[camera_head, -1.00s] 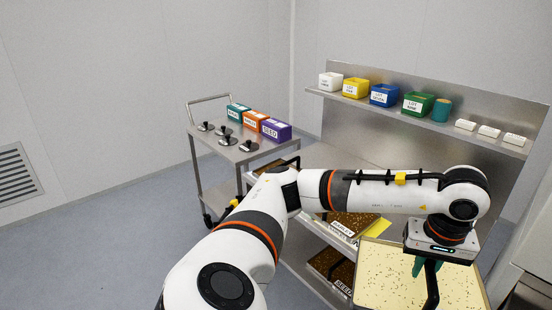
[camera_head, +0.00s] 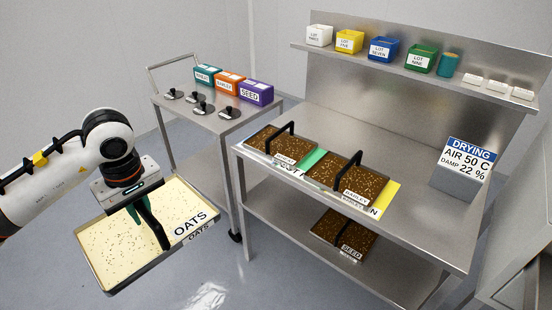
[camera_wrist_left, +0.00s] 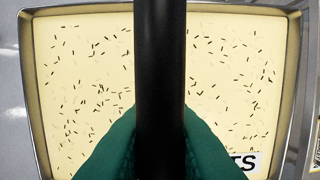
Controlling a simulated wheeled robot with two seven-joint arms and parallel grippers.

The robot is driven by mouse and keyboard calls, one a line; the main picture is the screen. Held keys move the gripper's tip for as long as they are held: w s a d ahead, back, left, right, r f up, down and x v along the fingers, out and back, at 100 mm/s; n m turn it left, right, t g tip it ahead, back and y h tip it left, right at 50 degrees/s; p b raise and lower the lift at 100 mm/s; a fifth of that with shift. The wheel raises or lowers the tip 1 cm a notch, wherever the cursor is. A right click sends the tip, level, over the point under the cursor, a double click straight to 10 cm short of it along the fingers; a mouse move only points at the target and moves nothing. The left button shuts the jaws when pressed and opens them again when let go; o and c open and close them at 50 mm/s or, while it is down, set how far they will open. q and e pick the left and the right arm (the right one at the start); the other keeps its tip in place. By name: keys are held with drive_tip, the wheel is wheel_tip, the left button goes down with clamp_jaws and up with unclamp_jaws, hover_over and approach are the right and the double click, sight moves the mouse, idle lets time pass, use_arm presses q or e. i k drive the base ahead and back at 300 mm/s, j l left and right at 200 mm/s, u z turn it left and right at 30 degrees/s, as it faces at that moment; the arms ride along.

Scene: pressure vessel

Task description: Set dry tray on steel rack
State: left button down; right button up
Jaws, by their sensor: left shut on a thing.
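The OATS tray (camera_head: 98,250) is a shallow metal tray with a cream bottom, scattered dark grains and a black handle. My left gripper (camera_head: 155,224) is shut on that handle, with green fingers on both sides of it. The tray hangs over open floor, left of the steel rack. In the left wrist view the tray (camera_wrist_left: 80,60) fills the picture, with the handle (camera_wrist_left: 160,70) between the fingers (camera_wrist_left: 160,145). The steel rack (camera_head: 400,200) has a top deck, a lower shelf and a high back shelf. My right gripper is out of view.
On the deck lie two brown grain trays (camera_head: 280,143) (camera_head: 348,180), the second labelled BARLEY, over green and yellow mats. A SEED tray (camera_head: 344,236) is on the lower shelf. A drying sign (camera_head: 468,155) stands at right. A cart (camera_head: 215,125) with bins stands behind.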

sight(428, 213)
drive_tip(key=i+j+u, duration=0.15)
drive_tip(key=u, duration=0.2)
drive_tip(key=i+u, duration=0.3)
drive_tip(key=i+j+z, duration=0.1)
drive_tip(key=i+z, duration=0.15)
drive_tip(key=i, duration=0.3)
drive_tip(key=i+z, duration=0.15)
drive_tip(key=z, duration=0.3)
drive_tip(key=i+j+z, duration=0.1)
drive_tip(key=z, duration=0.4)
drive_tip(key=i+j+z, duration=0.2)
drive_tip(key=z, duration=0.25)
drive_tip(key=i+j+z, duration=0.1)
drive_tip(key=z, duration=0.4)
drive_tip(key=j+z, duration=0.15)
drive_tip(key=z, duration=0.35)
drive_tip(key=i+j+z, duration=0.1)
drive_tip(key=z, duration=0.4)
drive_tip(key=j+z, duration=0.25)
drive_tip(key=z, duration=0.25)
drive_tip(key=j+z, duration=0.2)
drive_tip(key=z, duration=0.15)
drive_tip(key=j+z, duration=0.45)
drive_tip(key=z, duration=0.3)
drive_tip(key=k+l, duration=0.05)
